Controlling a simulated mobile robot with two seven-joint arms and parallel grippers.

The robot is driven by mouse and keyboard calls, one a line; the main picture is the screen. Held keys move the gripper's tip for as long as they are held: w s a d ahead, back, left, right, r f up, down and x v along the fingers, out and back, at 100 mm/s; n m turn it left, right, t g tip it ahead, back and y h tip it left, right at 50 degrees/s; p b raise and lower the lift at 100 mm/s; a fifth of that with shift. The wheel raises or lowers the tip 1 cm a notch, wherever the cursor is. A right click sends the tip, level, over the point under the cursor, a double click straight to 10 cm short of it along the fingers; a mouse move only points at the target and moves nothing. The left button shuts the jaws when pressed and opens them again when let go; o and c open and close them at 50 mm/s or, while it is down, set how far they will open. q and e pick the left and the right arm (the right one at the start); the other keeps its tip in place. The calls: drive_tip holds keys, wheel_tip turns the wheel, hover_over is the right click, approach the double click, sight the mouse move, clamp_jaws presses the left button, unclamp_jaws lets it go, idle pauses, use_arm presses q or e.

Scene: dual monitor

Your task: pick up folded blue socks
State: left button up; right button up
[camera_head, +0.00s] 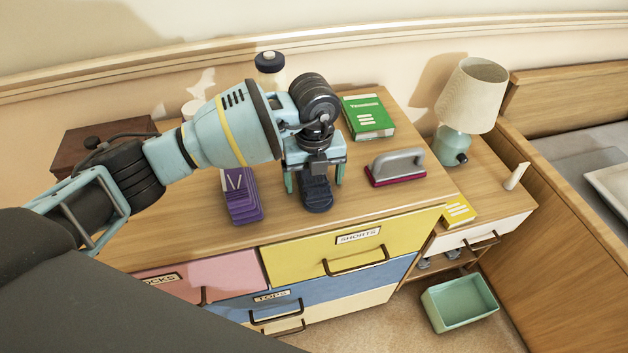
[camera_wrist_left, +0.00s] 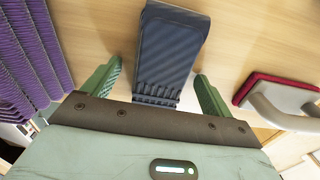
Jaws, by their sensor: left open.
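The folded blue socks (camera_head: 317,194) lie as a dark navy ribbed bundle on top of the wooden dresser. My left gripper (camera_head: 313,180) is open just above them, its two green fingers pointing down on either side. In the left wrist view the socks (camera_wrist_left: 172,52) extend away from between the open fingers of my left gripper (camera_wrist_left: 158,85), with a gap on each side. The near end of the socks is partly hidden by the gripper body. My right gripper is in neither view.
Folded purple socks (camera_head: 241,200) lie left of the blue ones. A brush with a grey handle and red base (camera_head: 397,168) lies to the right. A green book (camera_head: 368,118) lies behind. A lamp (camera_head: 470,95) stands on the nightstand; a green bin (camera_head: 459,301) is on the floor.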

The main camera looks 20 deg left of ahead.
sight(315, 181)
use_arm(q)
drive_tip(key=c, duration=1.1)
drive_tip(key=shift+o, duration=0.2)
drive_tip(key=shift+r, duration=0.1)
drive_tip(key=shift+r, duration=0.5)
drive_tip(key=r, duration=0.2)
drive_tip(key=shift+s+d+r, duration=0.3)
drive_tip(key=shift+s, duration=0.1)
drive_tip(key=s+d+r, duration=0.1)
drive_tip(key=s+d, duration=0.7)
drive_tip(key=s, duration=0.4)
drive_tip(key=shift+s+d+r, duration=0.15)
drive_tip(key=shift+s+d, duration=0.05)
drive_tip(key=shift+s, duration=0.05)
